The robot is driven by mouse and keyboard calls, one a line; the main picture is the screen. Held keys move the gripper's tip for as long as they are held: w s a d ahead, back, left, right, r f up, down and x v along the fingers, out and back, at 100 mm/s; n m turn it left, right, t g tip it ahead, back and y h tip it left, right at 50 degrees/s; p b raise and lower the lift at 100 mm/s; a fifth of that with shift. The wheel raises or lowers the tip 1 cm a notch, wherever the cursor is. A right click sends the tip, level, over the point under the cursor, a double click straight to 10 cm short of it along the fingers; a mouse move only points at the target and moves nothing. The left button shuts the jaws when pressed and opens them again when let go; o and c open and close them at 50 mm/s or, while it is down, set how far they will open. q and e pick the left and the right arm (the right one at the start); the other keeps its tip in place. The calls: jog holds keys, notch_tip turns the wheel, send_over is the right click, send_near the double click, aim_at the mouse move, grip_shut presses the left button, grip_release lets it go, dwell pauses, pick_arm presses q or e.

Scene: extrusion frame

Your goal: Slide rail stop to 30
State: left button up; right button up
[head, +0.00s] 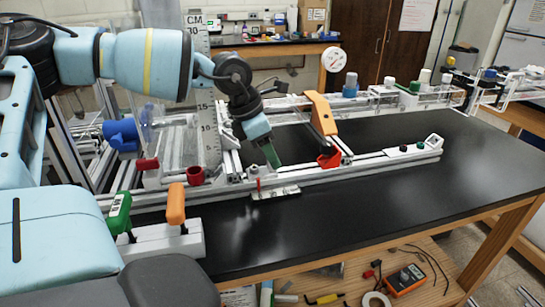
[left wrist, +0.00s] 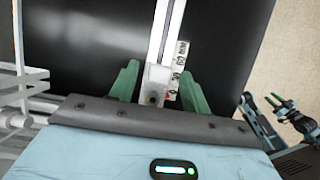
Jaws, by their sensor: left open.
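The rail stop is a pale grey block (left wrist: 157,76) on the white rail (left wrist: 166,30) in the left wrist view. It sits between my left gripper's two green fingers (left wrist: 157,82), which are open with gaps on both sides. A small red mark shows beside the block, next to a white scale plate (left wrist: 181,52) with partly legible numbers. In the head view my left gripper (head: 271,155) points down over the rail, near the scale plate (head: 276,192) and a red pointer (head: 259,184). A small green-tipped gripper, seemingly my right one (left wrist: 281,103), shows at the wrist view's right; its opening is unclear.
Green (head: 119,213) and orange (head: 176,204) handles stand at the left front. The black tabletop (head: 340,205) before the rail is clear. A multimeter (head: 405,281) lies on the lower shelf.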

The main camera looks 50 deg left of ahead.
pick_arm(q)
jog(key=shift+x, duration=0.95)
grip_shut()
